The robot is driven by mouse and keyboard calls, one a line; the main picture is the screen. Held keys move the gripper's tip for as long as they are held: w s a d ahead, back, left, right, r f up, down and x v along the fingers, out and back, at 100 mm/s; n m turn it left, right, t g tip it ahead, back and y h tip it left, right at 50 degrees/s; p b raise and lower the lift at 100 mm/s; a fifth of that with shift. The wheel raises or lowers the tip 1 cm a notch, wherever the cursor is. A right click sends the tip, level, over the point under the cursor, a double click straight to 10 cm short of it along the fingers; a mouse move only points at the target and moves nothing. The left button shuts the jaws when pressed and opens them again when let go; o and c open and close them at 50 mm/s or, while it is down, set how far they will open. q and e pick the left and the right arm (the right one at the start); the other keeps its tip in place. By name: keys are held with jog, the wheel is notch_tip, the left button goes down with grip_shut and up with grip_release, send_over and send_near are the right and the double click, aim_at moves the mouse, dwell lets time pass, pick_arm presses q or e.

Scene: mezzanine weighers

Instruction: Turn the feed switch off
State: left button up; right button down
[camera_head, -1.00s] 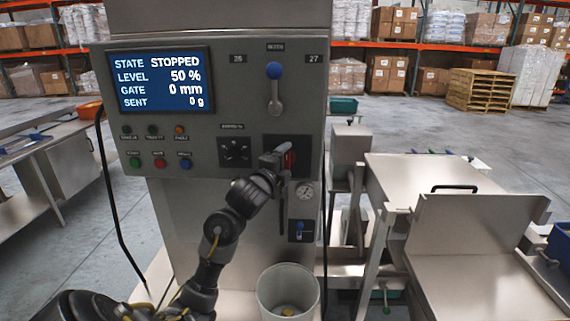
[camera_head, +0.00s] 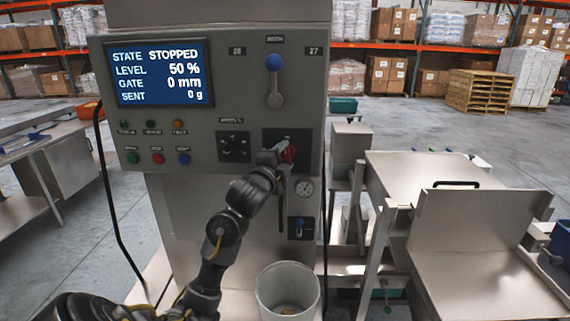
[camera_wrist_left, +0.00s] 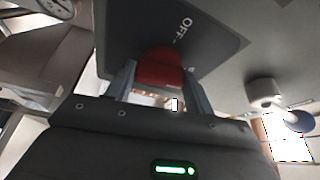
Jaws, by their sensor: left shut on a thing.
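The red feed switch (camera_head: 288,153) sits on a dark plate at the right of the grey control panel. My left gripper (camera_head: 277,158) is at the switch and partly covers it. In the left wrist view the red knob (camera_wrist_left: 160,70) is between the two fingers of my left gripper (camera_wrist_left: 160,88), which are shut on it. The word OFF shows on the dark plate (camera_wrist_left: 205,35) close to the knob. The panel screen (camera_head: 158,74) reads STATE STOPPED, LEVEL 50 %, GATE 0 mm, SENT 0 g. My right gripper is not in view.
A blue-knobbed lever (camera_head: 274,80) is above the switch, and a black dial (camera_head: 234,148) is to its left. A white bucket (camera_head: 288,290) stands under the panel. Steel tables (camera_head: 430,180) stand at right.

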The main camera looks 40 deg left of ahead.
pick_arm(q)
jog(key=n+b, duration=0.1)
jog(key=n, duration=0.1)
jog(key=n+t+y+b, duration=0.1)
jog(key=n+b, duration=0.1)
jog(key=shift+f, duration=0.4)
jog(key=n+y+b, duration=0.1)
jog(key=n, duration=0.2)
jog(key=shift+w+d+t, duration=0.1)
jog(key=shift+t, duration=0.2)
jog(key=n+y, duration=0.1)
jog(key=n, duration=0.1)
jog(key=n+y, duration=0.1)
jog(key=n, duration=0.2)
jog(key=shift+r+y, duration=0.1)
jog(key=shift+y, duration=0.3)
jog(key=n+g+y, duration=0.1)
jog(key=n+y, duration=0.1)
jog(key=n, duration=0.2)
jog(key=n+g+y, duration=0.1)
jog(key=n, duration=0.3)
jog(key=shift+w+d+y+p, duration=0.1)
jog(key=shift+d+y+p, duration=0.05)
jog(key=shift+y+p, duration=0.25)
jog(key=o, duration=1)
